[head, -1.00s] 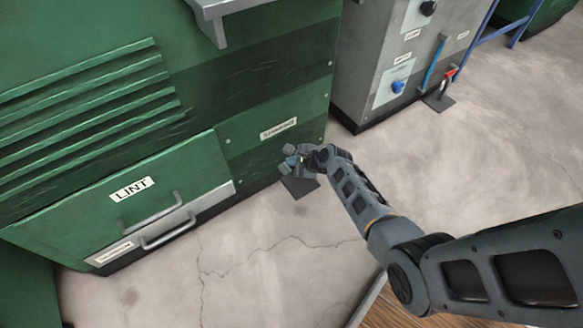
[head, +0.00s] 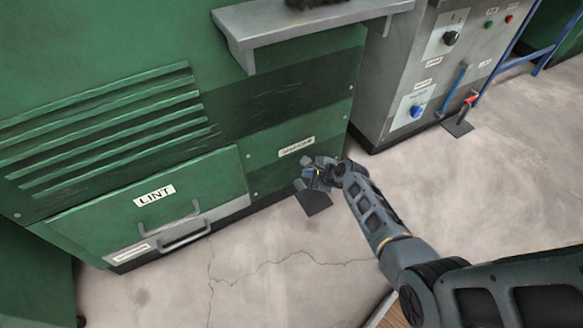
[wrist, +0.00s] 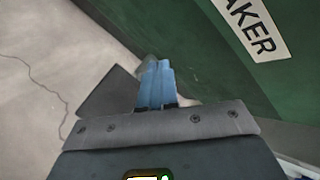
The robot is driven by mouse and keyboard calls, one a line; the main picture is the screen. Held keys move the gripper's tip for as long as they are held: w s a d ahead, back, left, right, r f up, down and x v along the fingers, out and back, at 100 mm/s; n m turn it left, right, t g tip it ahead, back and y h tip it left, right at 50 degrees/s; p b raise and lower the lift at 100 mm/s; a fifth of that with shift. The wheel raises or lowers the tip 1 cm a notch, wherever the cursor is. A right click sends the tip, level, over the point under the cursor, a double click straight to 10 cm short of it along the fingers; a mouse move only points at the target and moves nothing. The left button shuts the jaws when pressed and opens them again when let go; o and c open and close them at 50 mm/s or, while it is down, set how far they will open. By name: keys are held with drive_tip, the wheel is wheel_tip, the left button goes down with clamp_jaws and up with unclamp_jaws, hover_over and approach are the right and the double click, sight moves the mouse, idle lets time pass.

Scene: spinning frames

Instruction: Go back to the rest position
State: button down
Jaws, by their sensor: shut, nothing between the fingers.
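My gripper (head: 312,176) is low in front of the green machine (head: 290,110), just above a dark flat plate (head: 313,203) on the floor. In the wrist view its blue fingers (wrist: 156,82) lie side by side, shut, with nothing seen between them. The dark plate (wrist: 108,93) shows to the left of the fingers there. The green panel with a label ending in "AKER" (wrist: 250,25) is to their right. My arm reaches in from the lower right of the head view.
The LINT drawer (head: 150,205) has a grey handle. A grey shelf (head: 320,22) juts out above, with something dark on it. A grey control cabinet (head: 410,85) and a lever with a red grip (head: 467,103) stand at right. Cracked floor (head: 480,190) is clear in front.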

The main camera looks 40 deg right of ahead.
drive_tip(key=s+n, duration=0.1)
drive_tip(key=s, duration=0.1)
drive_tip(key=s+a+n, duration=0.1)
drive_tip(key=s, duration=0.2)
drive_tip(key=s+a+n+h, duration=0.1)
drive_tip(key=s+n, duration=0.1)
drive_tip(key=shift+s+a+f, duration=0.25)
drive_tip(key=shift+s+f, duration=0.15)
drive_tip(key=s+a+r+n+t, duration=0.2)
drive_tip(key=s+a+r+n, duration=0.6)
drive_tip(key=s, duration=0.3)
drive_tip(key=s+a+r+n+t, duration=0.1)
drive_tip(key=s+a+r+n, duration=0.4)
drive_tip(key=s+r+n, duration=0.5)
drive_tip(key=s+a+r+n+t+y, duration=0.1)
drive_tip(key=s+a+r+n, duration=0.25)
drive_tip(key=r, duration=0.55)
drive_tip(key=s+a+r+n+t+y, duration=0.1)
drive_tip(key=s+a+r+n+t, duration=0.2)
drive_tip(key=r, duration=0.6)
wheel_tip(320, 180, up, 27)
drive_tip(key=s+g+p, duration=0.1)
drive_tip(key=p, duration=2.5)
drive_tip(key=shift+a+f, duration=0.15)
drive_tip(key=shift+a, duration=0.15)
drive_tip(key=shift+m, duration=0.25)
